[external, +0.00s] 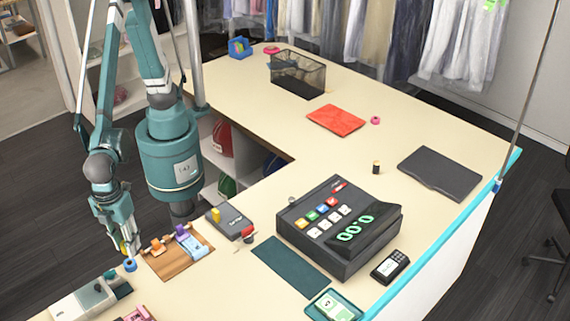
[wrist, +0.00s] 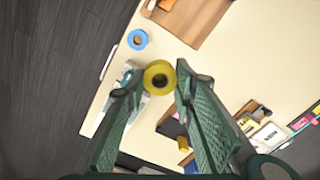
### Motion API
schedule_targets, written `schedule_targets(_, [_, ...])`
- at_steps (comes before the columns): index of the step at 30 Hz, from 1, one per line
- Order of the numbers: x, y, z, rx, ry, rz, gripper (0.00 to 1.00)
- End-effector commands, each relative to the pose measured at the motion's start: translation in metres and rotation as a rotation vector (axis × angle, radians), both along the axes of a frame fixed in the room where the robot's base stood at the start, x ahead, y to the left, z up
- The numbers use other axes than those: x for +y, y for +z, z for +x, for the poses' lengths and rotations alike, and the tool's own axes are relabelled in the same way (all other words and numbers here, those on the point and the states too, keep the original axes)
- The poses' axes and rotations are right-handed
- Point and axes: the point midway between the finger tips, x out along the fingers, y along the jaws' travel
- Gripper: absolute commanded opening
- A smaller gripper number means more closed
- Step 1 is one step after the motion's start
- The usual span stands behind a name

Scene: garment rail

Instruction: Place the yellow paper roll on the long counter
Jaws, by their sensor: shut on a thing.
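The yellow paper roll (wrist: 159,77) is held between the tips of my gripper (wrist: 160,82) in the wrist view, its round end and hole facing the camera. In the external view my gripper (external: 127,245) points down at the near left edge of the long counter (external: 265,130), and only a small yellowish part of the roll shows between the fingers. The cream counter top lies behind the roll in the wrist view. I cannot tell whether the roll touches it.
A blue tape roll (external: 130,265) lies close to my gripper. A wooden tray (external: 172,262) with small items is right of it, and a white device (external: 82,302) stands nearer the camera. A cash register (external: 338,228) stands further right. The far counter has bare room.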

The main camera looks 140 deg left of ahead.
Motion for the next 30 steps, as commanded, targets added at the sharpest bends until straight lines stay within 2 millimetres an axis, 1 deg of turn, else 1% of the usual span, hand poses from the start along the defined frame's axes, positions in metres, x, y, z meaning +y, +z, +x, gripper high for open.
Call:
schedule_targets(1, [0.003, 0.006, 0.001, 0.0, 0.003, 0.0, 0.17])
schedule_targets(8, [0.036, 0.004, 0.028, 0.0, 0.05, 0.0, 0.17])
schedule_targets(11, [0.054, 0.004, 0.042, 0.0, 0.075, 0.0, 0.17])
schedule_targets(17, [0.097, 0.004, 0.07, 0.0, 0.132, 0.0, 0.17])
schedule_targets(21, [0.129, 0.004, 0.088, 0.0, 0.172, 0.0, 0.17])
schedule_targets(23, [0.142, 0.004, 0.095, 0.0, 0.189, 0.0, 0.17])
schedule_targets(30, [0.199, 0.004, 0.122, 0.0, 0.257, 0.0, 0.17])
